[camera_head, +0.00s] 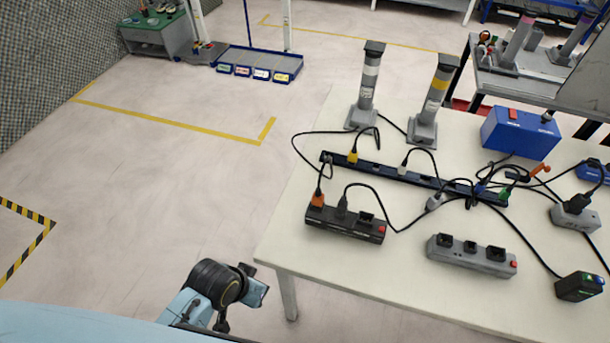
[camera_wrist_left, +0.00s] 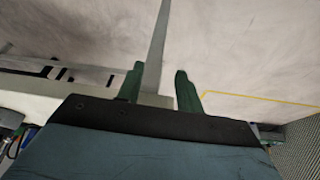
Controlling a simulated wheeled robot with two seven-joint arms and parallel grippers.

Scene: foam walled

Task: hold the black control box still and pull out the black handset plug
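A black box with sockets (camera_head: 330,226) and a red button lies near the table's left front edge; it looks like the control box. A black plug (camera_head: 342,209) with a black cable stands in it, beside an orange plug (camera_head: 317,198). I cannot read whether this black plug is the handset's. My left wrist (camera_head: 225,285) is off the table's left front corner, apart from the box. In the left wrist view my left gripper (camera_wrist_left: 159,72) has its two green fingers apart, with nothing between them. My right gripper is not in view.
A dark rail (camera_head: 400,174) with several cable plugs lies behind the box. A grey socket box (camera_head: 470,257) is to its right, and a small black box (camera_head: 579,287) lies farther right. Two grey posts (camera_head: 368,85) (camera_head: 434,100) and a blue box (camera_head: 520,134) stand behind. Cables cross the white table (camera_head: 410,290).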

